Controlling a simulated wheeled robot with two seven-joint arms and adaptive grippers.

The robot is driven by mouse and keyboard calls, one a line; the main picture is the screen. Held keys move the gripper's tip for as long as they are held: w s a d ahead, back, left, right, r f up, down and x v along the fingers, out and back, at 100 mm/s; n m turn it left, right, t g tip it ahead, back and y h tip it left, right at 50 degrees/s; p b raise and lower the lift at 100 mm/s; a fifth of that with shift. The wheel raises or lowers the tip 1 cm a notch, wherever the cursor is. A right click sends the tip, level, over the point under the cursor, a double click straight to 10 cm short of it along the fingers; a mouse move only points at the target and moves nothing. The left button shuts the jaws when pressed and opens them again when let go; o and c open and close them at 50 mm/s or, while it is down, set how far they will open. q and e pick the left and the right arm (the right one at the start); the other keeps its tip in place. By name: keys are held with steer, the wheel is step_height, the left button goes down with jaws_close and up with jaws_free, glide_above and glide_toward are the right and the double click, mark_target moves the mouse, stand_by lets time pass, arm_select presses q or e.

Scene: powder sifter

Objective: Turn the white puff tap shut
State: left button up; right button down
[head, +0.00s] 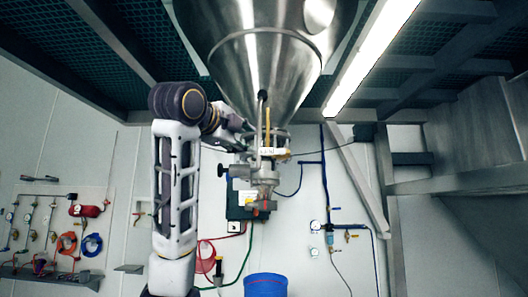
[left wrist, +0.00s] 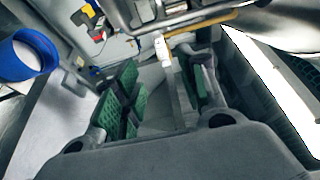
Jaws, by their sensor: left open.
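The steel hopper cone (head: 265,60) hangs overhead, with valve fittings at its outlet. A small white piece (head: 270,151), which looks like the white puff tap, sits there at the lower end of a thin yellow rod (head: 267,122). In the left wrist view the white piece (left wrist: 162,48) shows just past the fingertips, beside the yellow rod (left wrist: 205,22). My left gripper (head: 243,143) is beside the outlet, partly lost among the fittings. In the left wrist view its green-padded fingers (left wrist: 162,78) are apart, with nothing held. I cannot tell whether they touch the tap. My right gripper is not in view.
A blue drum (head: 266,286) stands below the outlet. Red and green hoses (head: 208,250) hang on the back wall. A grey diagonal strut (head: 362,190) and metal structure stand at right. Valves and gauges line the left wall panel (head: 55,228).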

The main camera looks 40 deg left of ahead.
mark_target(265, 151)
arm_select(q)
steer(key=p+x, duration=0.3)
steer(key=x, duration=1.1)
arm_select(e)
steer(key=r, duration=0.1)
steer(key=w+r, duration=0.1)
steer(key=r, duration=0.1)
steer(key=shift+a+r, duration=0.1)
arm_select(q)
steer(key=shift+c, duration=0.5)
steer(key=shift+d+f, duration=0.1)
jaws_close()
